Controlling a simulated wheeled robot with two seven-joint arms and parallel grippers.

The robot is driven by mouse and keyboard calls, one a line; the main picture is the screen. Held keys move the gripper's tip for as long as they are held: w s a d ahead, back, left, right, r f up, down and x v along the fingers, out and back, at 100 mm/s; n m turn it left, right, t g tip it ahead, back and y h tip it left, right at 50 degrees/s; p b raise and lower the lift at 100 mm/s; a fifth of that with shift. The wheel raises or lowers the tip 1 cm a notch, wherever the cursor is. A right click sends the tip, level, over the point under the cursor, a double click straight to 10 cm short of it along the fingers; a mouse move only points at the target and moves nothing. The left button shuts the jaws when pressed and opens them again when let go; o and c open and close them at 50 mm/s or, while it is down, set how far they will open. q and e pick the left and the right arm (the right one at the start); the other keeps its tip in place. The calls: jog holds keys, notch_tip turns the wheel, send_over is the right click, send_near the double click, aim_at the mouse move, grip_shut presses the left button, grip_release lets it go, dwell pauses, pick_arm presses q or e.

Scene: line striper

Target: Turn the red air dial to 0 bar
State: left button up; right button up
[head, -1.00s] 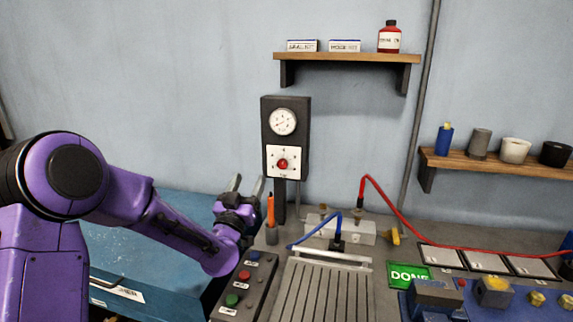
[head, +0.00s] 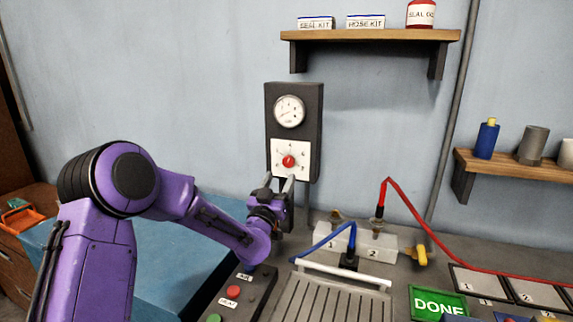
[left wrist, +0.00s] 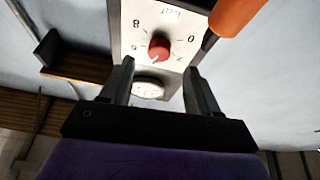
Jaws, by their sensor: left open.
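The red air dial (head: 289,161) is a round red knob on a white numbered plate (head: 277,148), low on a dark upright panel (head: 315,130). A round white pressure gauge (head: 289,111) sits above it. The exact setting of the knob is too small to read. My left gripper (head: 278,181) is open and empty, its fingers pointing up just below the plate. In the left wrist view the red dial (left wrist: 159,49) appears upside down, beyond and between the open fingertips (left wrist: 158,68), apart from them. The 0, 2, 6 and 8 marks show around it. My right gripper is not in view.
An orange object (left wrist: 237,14) is close to the right finger in the left wrist view. A button box (head: 245,295), a grooved plate (head: 325,298) and a grey block (head: 375,243) with blue and red hoses stand on the bench. Shelves (head: 370,35) hang above and at right.

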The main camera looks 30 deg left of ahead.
aim_at(287, 164)
pick_arm(q)
jog(key=p+x, duration=0.1)
jog(key=x, duration=0.4)
jog(key=shift+s+r+p, duration=0.1)
jog(key=shift+p, duration=0.2)
jog(key=shift+w+a, duration=0.1)
jog(key=shift+w, duration=0.35)
jog(key=shift+s, duration=0.1)
jog(key=c, duration=1)
jog(key=shift+c, duration=0.2)
